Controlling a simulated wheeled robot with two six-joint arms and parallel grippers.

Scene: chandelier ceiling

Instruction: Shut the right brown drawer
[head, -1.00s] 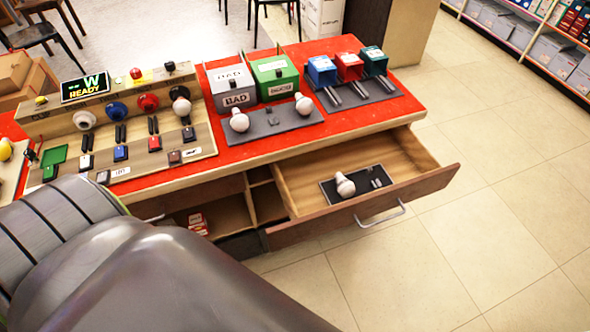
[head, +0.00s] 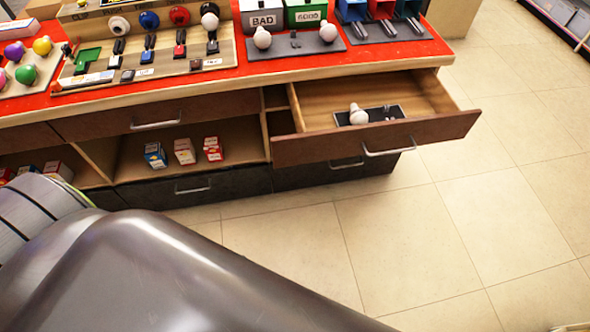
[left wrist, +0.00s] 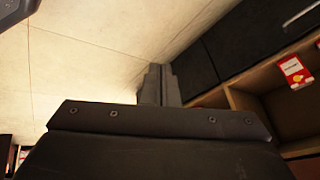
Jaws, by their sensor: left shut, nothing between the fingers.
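The right brown drawer (head: 430,127) is pulled out from under the red-topped counter, at the right in the head view. Its silver handle (head: 390,151) faces me. A white bulb (head: 357,114) and a dark tray (head: 397,110) lie inside it. My left gripper (left wrist: 161,84) shows in the left wrist view, with its fingers together and nothing between them. It is beside the counter's lower shelf and dark front, apart from the right brown drawer, which that view does not show. My right gripper is not in view.
The left brown drawer (head: 180,113) looks shut. Dark lower drawers (head: 195,188) sit beneath, and several small boxes (head: 184,151) stand on the open shelf. Bulbs and boxes crowd the red counter top (head: 230,75). The tiled floor (head: 440,230) in front and right is clear.

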